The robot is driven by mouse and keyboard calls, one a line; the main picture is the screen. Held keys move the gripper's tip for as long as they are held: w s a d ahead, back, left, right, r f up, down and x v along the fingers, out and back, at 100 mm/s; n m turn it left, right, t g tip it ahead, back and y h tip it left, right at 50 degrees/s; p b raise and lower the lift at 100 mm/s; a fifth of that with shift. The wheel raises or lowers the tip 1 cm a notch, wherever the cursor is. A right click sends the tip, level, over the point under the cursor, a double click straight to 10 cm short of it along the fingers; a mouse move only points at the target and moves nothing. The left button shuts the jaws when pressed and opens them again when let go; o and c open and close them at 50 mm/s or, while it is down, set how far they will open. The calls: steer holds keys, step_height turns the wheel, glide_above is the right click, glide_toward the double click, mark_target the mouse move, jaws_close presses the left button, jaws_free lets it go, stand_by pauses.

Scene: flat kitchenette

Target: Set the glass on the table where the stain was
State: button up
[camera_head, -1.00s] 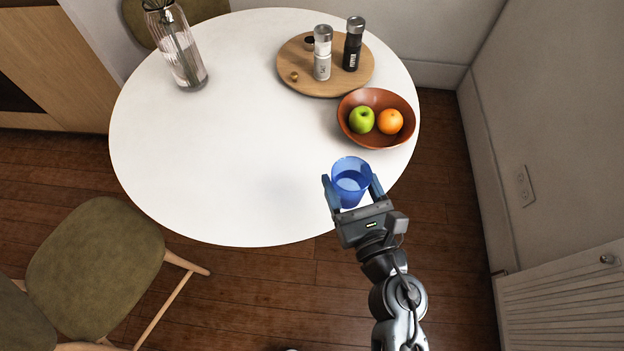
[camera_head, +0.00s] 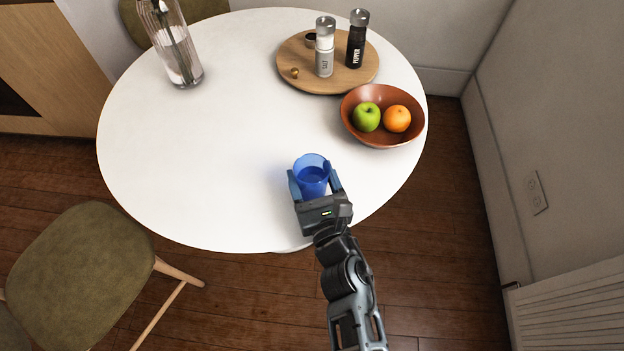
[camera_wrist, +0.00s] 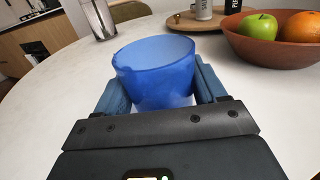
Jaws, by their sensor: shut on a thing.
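The blue glass (camera_head: 312,172) is upright between the fingers of my gripper (camera_head: 314,186), over the front right part of the white round table (camera_head: 200,170). My gripper is shut on it, one finger on each side. In the wrist view the glass (camera_wrist: 157,72) fills the space between the blue fingers of the gripper (camera_wrist: 160,92). I cannot tell if its base touches the table. No stain shows on the visible tabletop.
A brown bowl (camera_head: 357,129) with a green apple and an orange stands right of the glass. A wooden board (camera_head: 300,82) with salt and pepper shakers is at the back, and a glass vase (camera_head: 172,50) at the back left. The table's middle and left are clear.

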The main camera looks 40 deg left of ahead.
steer(key=shift+f, duration=0.15)
steer(key=o, duration=1.3)
steer(key=shift+r, duration=0.2)
steer(key=v, duration=1.2)
